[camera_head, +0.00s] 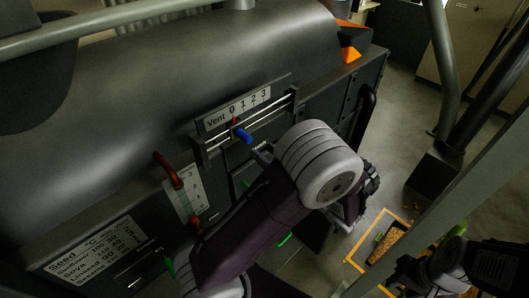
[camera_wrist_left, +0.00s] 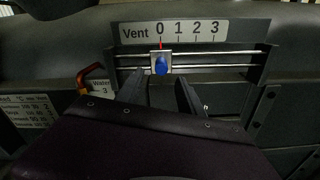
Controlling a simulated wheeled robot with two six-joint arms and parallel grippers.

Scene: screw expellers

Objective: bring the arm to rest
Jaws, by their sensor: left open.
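My left gripper (camera_head: 262,152) is open and empty, just in front of the vent slider. In the left wrist view its two dark fingers (camera_wrist_left: 160,90) stand apart, below and to either side of the blue knob (camera_wrist_left: 161,65). The blue knob (camera_head: 242,135) sits on a small silver carriage on two rails, with its red pointer at 0 on the vent scale (camera_wrist_left: 188,31). No contact between fingers and knob shows. My left arm's large grey joint hides part of the machine front. My right arm (camera_head: 445,268) is at the lower right; its fingers are not clear.
The dark machine body (camera_head: 200,60) fills the left and middle. A red-orange handle (camera_head: 168,170) sticks out left of the gripper, by a white scale plate. A seed chart (camera_head: 97,258) is at lower left.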

